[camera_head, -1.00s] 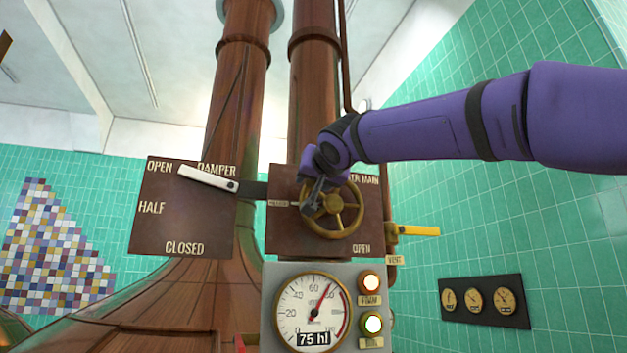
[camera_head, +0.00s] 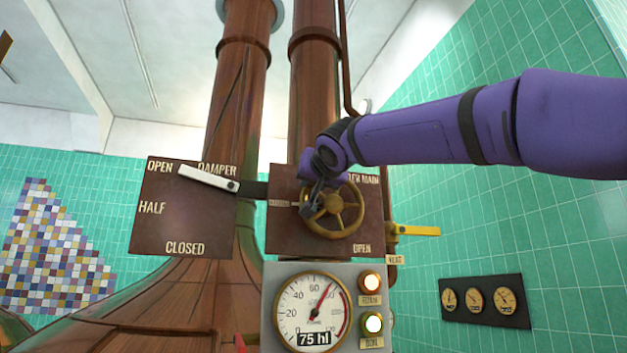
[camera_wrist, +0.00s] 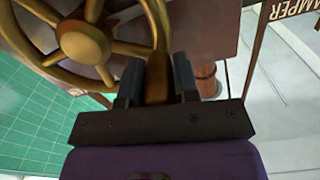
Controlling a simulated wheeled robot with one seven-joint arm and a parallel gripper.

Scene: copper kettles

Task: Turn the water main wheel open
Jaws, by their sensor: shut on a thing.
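The water main wheel (camera_head: 335,213) is a brass handwheel with spokes on a brown plate (camera_head: 285,240) marked OPEN at its lower right. My gripper (camera_head: 309,200) is at the wheel's left rim and shut on it. Part of the plate's upper lettering is hidden behind my gripper.
Left is the damper plate (camera_head: 145,235) with a white lever (camera_head: 208,178) pointing toward OPEN. A yellow vent handle (camera_head: 418,231) sticks out at right. Below are a gauge (camera_head: 313,313) and two lamps (camera_head: 371,282). Several small dials hang on a dark panel (camera_head: 515,285).

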